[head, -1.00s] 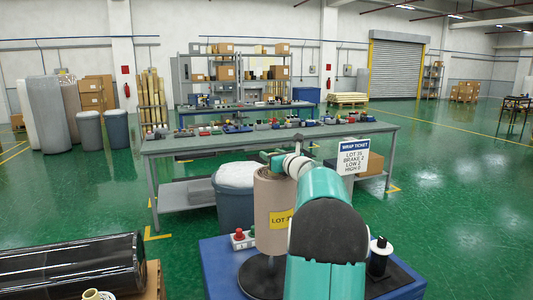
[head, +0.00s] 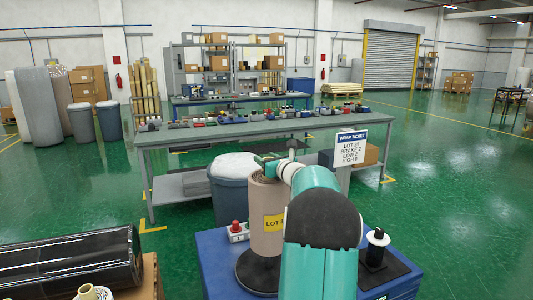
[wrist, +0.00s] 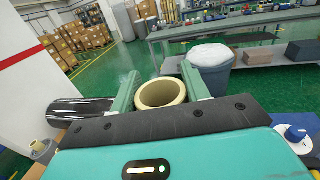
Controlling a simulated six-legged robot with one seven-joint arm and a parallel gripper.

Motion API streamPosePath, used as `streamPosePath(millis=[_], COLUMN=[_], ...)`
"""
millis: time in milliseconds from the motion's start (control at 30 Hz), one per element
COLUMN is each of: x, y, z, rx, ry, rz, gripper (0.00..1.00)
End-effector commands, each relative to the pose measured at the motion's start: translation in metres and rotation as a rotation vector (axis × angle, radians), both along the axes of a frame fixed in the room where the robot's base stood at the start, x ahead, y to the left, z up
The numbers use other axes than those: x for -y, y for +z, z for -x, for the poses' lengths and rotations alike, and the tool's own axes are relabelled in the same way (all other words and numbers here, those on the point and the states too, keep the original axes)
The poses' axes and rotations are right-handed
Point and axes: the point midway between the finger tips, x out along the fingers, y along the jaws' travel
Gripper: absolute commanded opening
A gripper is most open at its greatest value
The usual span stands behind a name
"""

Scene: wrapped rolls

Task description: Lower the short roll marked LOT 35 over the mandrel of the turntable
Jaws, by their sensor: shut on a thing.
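The short brown roll (head: 267,205) stands upright, with a yellow label on its side reading LOT and the rest cut off by my arm. My gripper (head: 272,163) is shut on it at its top end. In the wrist view, the two fingers of my gripper (wrist: 160,88) flank the roll's pale, hollow rim (wrist: 162,92). The dark round plate of the turntable (head: 248,280) lies directly under the roll, on the blue stand. I cannot tell whether the roll's bottom touches the plate.
A control box with a red button (head: 237,232) stands close left of the roll. A grey bin (head: 231,196) and a long workbench (head: 200,139) are behind. A WRAP TICKET sign (head: 350,146) reads LOT 35.

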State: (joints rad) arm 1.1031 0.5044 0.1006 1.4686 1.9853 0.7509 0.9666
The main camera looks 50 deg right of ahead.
Motion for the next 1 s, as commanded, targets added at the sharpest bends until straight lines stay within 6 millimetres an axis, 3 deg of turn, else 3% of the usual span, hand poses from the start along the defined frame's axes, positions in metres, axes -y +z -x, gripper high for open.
streamPosePath(millis=[600,1000], x=[0.000,0.000], y=[-0.048,-0.054], z=[-0.002,-0.002], rx=[0.003,0.004], ry=[0.001,0.000], rz=[0.003,0.003], gripper=[0.00,0.00])
